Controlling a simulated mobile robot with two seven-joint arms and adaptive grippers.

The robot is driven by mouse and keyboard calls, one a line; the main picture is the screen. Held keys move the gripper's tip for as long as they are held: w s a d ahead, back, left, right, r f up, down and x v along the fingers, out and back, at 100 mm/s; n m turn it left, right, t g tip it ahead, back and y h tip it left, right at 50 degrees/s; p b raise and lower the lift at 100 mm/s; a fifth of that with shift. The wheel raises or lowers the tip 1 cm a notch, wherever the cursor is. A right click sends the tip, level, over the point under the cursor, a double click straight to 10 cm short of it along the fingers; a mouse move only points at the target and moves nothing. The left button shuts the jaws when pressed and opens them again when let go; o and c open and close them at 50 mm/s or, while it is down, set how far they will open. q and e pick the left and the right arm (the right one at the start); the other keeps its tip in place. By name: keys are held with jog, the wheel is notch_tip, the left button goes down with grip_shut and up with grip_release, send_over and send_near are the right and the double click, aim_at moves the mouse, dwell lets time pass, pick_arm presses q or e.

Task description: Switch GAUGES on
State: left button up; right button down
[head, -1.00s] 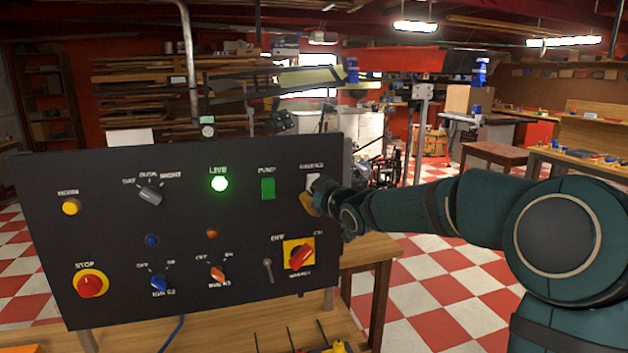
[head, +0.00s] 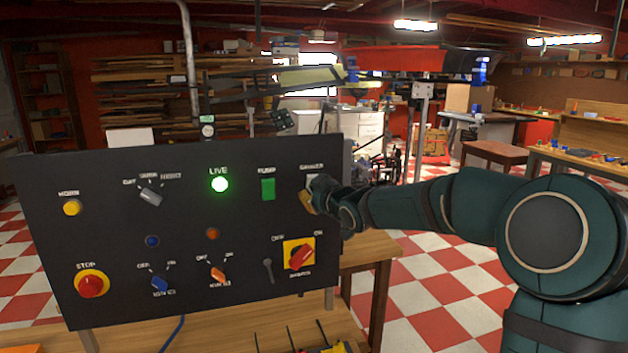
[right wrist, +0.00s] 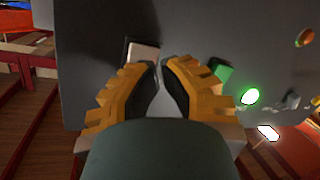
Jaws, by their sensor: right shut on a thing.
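The black control panel (head: 110,220) stands upright on the bench. The white GAUGES switch (head: 312,180) is at its upper right, under its label and partly covered by my right gripper (head: 305,201). In the right wrist view the pale switch (right wrist: 143,52) shows just left of the fingertips. The yellow-orange fingers of my right gripper (right wrist: 163,66) are drawn close together against the switch area. Their exact contact with the switch is hard to see. Its on or off position cannot be told. My left gripper is not in view.
The green PUMP switch (head: 268,189) is just left of the gripper, and the lit green LIVE lamp (head: 220,184) further left. Below is the red rotary switch (head: 301,255) on a yellow plate. A red STOP button (head: 90,286) is at lower left.

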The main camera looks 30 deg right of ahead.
jog(key=shift+w+d+r+p, duration=0.1)
jog(key=shift+w+r+p, duration=0.1)
jog(key=shift+w+p, duration=0.2)
dwell(0.6)
dwell(0.3)
jog(key=shift+s+a+f+b, duration=0.2)
jog(key=shift+s+f+b, duration=0.2)
jog(key=shift+s+b, duration=0.35)
jog(key=s+b, duration=0.1)
jog(key=s+f+b, duration=0.1)
jog(key=s, duration=0.1)
jog(key=s+a+f+b, duration=0.1)
jog(key=shift+s, duration=0.2)
dwell(0.6)
